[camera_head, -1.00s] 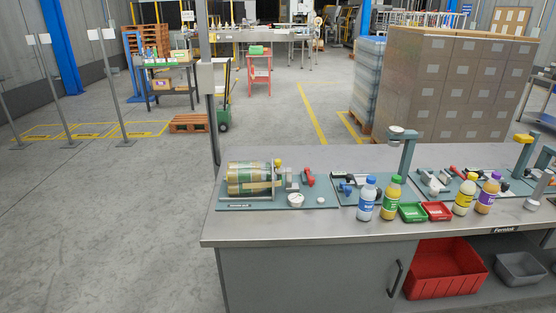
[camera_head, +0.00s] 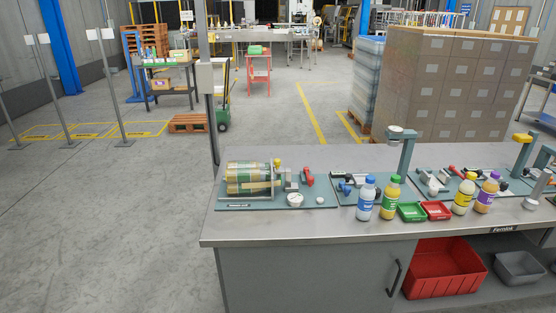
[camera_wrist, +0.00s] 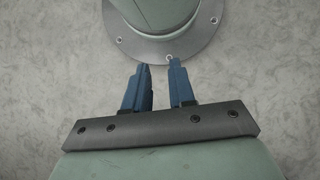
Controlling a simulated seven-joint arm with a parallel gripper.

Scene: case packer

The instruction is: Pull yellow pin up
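A small yellow knob (camera_head: 278,163), which looks like the yellow pin's head, stands at the back of the leftmost fixture plate (camera_head: 320,203) on the bench. My gripper (camera_wrist: 158,66) shows only in the wrist view. Its two blue fingers are apart with nothing between them. It is over the floor, away from the bench things, and is not in the head view.
A red handle (camera_head: 308,177) and a white dial (camera_head: 295,200) sit close to the knob. The bench's front strip (camera_head: 270,228) is clear.

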